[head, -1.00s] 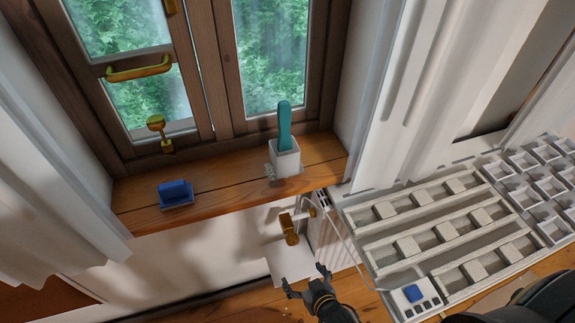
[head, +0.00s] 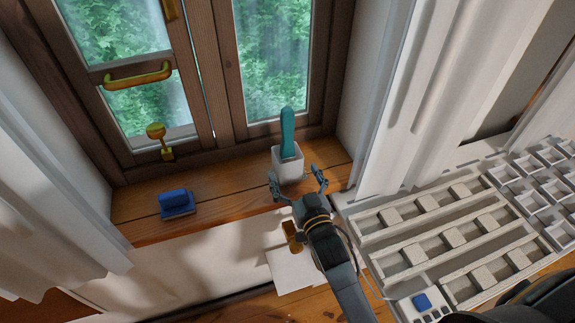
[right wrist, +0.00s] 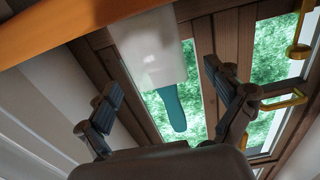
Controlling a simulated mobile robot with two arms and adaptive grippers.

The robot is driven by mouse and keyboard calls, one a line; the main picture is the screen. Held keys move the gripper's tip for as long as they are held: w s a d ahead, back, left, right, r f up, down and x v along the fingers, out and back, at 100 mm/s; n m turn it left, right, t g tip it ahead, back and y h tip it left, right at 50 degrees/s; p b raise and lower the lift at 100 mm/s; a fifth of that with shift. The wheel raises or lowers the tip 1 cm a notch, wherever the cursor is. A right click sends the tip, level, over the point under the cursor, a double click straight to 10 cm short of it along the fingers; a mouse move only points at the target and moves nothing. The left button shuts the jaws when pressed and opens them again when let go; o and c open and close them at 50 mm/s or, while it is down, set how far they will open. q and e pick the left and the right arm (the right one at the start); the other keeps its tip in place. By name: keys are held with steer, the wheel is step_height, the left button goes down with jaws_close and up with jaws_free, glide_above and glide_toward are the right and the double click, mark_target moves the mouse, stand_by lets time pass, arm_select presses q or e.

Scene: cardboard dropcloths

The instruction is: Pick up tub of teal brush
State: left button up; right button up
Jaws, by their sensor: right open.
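A white tub (head: 287,166) stands upright on the wooden windowsill, with a teal brush (head: 288,130) sticking up out of it. My right gripper (head: 297,180) is open, its two fingers spread just in front of the tub. In the right wrist view the tub (right wrist: 148,50) and the teal brush (right wrist: 172,107) show beyond and between the open fingertips (right wrist: 165,92), with nothing held. Whether a finger touches the tub cannot be told. My left gripper is not in view.
A blue block-like item (head: 177,203) lies on the windowsill (head: 230,193) to the left. A brass window handle (head: 138,75) and latch (head: 157,133) are on the window frame. A white curtain (head: 410,110) hangs at right, above a grey slatted rack (head: 420,255).

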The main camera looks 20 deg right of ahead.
mark_target(289, 161)
steer(key=shift+w+p, duration=0.35)
steer(key=shift+w, duration=2.7)
steer(key=shift+c, duration=0.5)
steer(key=c, duration=1.2)
steer(key=shift+c, duration=0.2)
